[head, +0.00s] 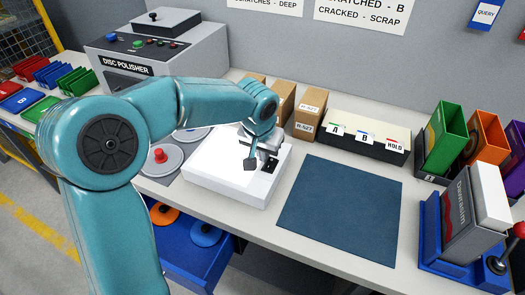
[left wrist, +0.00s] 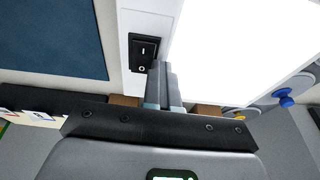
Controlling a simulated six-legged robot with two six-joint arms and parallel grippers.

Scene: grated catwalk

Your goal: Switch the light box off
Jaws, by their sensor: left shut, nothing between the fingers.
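The light box (head: 203,176) is a low white box on the bench, and its top panel (left wrist: 225,45) glows bright white. A black rocker switch (head: 269,164) sits on the white rim beside the panel. In the left wrist view the switch (left wrist: 145,52) shows an I mark and an O mark, the O at the end nearer my fingers. I cannot tell which end is pressed in. My left gripper (head: 250,163) is shut and empty above the box. Its fingertips (left wrist: 156,68) show close beside the switch's O end; contact is unclear. My right gripper is out of view.
A dark blue mat (head: 335,212) lies right of the box. Brown cartons (head: 308,112) and a card file (head: 365,140) stand behind. Round discs with a red knob (head: 159,155) lie left, near the disc polisher (head: 150,62). Coloured bins (head: 446,138) stand right.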

